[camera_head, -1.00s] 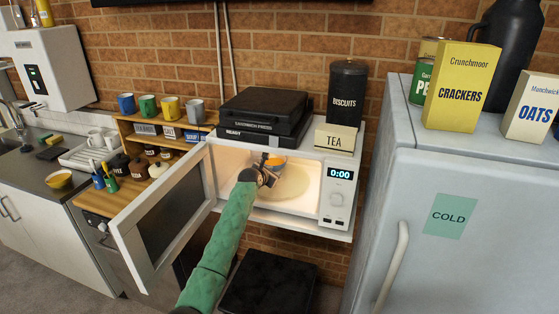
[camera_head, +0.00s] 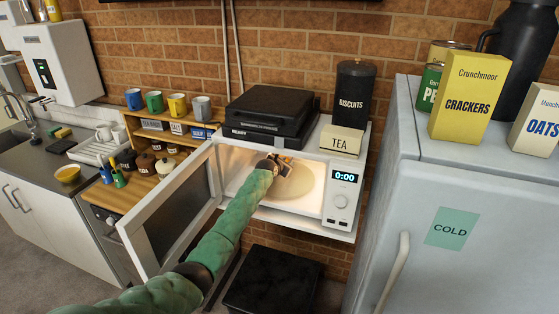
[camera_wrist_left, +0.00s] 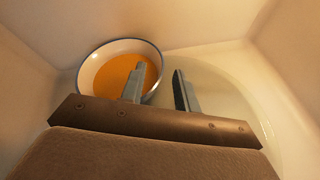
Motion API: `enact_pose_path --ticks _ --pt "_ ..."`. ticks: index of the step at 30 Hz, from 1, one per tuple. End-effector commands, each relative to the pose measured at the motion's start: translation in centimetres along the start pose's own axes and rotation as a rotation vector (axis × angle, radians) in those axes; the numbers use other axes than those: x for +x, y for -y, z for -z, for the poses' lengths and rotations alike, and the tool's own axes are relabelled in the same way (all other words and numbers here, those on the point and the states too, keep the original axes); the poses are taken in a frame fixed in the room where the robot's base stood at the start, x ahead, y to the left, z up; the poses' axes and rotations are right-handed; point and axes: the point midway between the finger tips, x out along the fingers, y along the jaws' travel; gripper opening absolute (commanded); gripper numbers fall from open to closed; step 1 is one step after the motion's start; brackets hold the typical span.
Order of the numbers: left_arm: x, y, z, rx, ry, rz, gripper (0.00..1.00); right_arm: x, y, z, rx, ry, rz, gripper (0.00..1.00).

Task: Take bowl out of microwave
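The white microwave (camera_head: 341,205) has its door (camera_head: 165,215) swung open to the left and its inside lit. My left gripper (camera_head: 281,161) is inside it; the arm enters past the open door. In the left wrist view, the white bowl with a blue rim (camera_wrist_left: 88,63) holds something orange and sits upright at the back left of the cavity. The fingers of my left gripper (camera_wrist_left: 158,90) are apart, with the bowl's right rim between them; contact cannot be told. In the head view the gripper mostly hides the bowl. My right gripper is out of view.
A black sandwich press (camera_head: 268,112), biscuit tin (camera_head: 355,90) and tea box (camera_head: 341,141) stand on the microwave. The fridge (camera_head: 460,200) stands close on the right. A wooden shelf with mugs and jars is on the left. The turntable (camera_head: 292,185) has bare room to the right.

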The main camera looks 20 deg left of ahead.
Motion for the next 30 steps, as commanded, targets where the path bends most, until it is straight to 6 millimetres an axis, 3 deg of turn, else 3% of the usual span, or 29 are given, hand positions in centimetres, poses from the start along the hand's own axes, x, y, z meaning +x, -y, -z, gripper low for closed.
enact_pose_path --ticks 6,14,19,30 --pt "1.23 -0.04 0.07 0.000 -0.001 -0.001 0.31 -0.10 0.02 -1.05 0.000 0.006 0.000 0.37" --pt "1.32 0.01 0.13 0.000 0.000 -0.001 0.31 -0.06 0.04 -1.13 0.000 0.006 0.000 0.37" --pt "1.32 0.02 0.14 -0.001 -0.001 0.000 0.00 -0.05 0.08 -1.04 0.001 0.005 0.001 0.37" --pt "1.30 0.00 0.08 0.000 0.000 -0.001 0.00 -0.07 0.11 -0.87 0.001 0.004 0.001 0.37"
